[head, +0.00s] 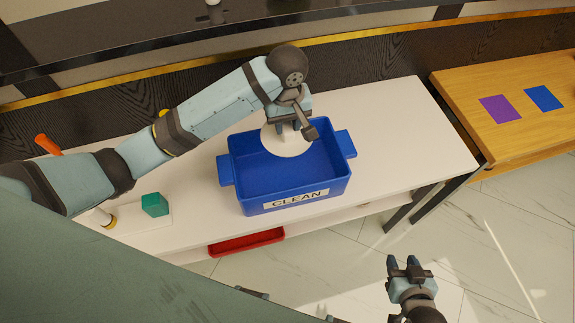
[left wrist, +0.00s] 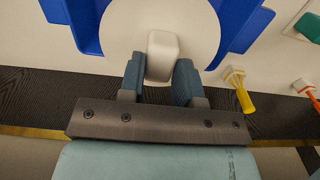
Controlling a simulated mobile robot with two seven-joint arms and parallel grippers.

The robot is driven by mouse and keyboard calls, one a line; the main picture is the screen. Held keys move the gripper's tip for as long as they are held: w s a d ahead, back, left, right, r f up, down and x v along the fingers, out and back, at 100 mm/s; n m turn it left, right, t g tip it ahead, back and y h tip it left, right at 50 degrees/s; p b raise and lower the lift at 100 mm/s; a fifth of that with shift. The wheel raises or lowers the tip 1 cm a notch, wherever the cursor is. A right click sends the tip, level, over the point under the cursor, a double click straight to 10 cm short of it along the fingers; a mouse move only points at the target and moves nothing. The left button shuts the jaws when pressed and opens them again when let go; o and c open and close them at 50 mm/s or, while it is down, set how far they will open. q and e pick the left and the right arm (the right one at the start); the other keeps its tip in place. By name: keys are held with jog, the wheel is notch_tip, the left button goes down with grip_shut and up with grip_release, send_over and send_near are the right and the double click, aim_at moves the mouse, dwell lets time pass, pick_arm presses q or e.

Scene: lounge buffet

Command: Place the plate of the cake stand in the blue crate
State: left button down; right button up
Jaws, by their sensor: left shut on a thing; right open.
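The plate of the cake stand (head: 283,143) is a white disc over the back part of the blue crate (head: 290,188), which has a white label reading CLEAN. My left gripper (head: 292,126) is above the plate, shut on its white knob-like middle. In the left wrist view, the plate (left wrist: 118,30) lies between the blue crate walls (left wrist: 236,30), and the fingers of my left gripper (left wrist: 160,75) close on the white block at its middle. I cannot tell whether the plate touches the crate. My right gripper (head: 408,266) is open and empty, low over the floor at the right.
The crate stands on a white table (head: 400,130). A teal cube (head: 154,204) and an orange-handled thing (head: 48,144) are at the left. A red tray (head: 246,242) sits on a lower shelf. A wooden table (head: 510,145) at the right bears purple and blue squares.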

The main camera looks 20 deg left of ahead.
aim_at(287, 127)
pick_arm(q)
notch_tip(287, 127, down, 16)
jog(key=shift+r, duration=0.2)
jog(key=shift+f, duration=0.4)
jog(key=shift+p, duration=0.3)
jog(key=c, duration=0.8)
grip_release()
jog(key=shift+f, duration=0.15)
notch_tip(287, 127, up, 12)
jog(key=shift+r, duration=0.15)
